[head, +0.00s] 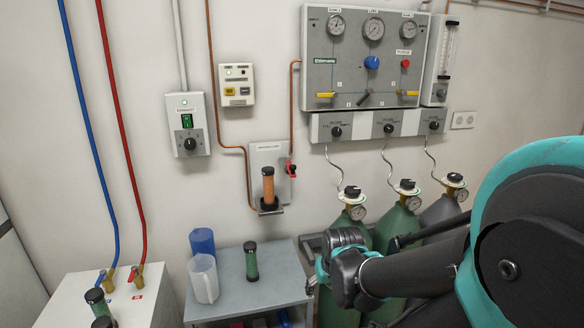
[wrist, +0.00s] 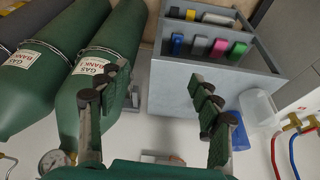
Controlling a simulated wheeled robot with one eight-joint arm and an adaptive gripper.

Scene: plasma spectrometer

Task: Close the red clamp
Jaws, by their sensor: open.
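The red clamp (head: 290,167) is a small red piece at the right edge of a pale wall plate (head: 258,156), beside a copper pipe. Its exact position is too small to read. An orange-brown cylinder with a black cap (head: 268,186) stands just left of it on a small bracket. My gripper is in front of the gas cylinders, low and to the right of the clamp and apart from it; my arm hides part of that area. I cannot make out the clamp there.
Gas cylinders (head: 392,228) stand right of a grey cart (head: 282,272). A gauge panel (head: 340,75) hangs above. The wall around the clamp is mostly clear.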

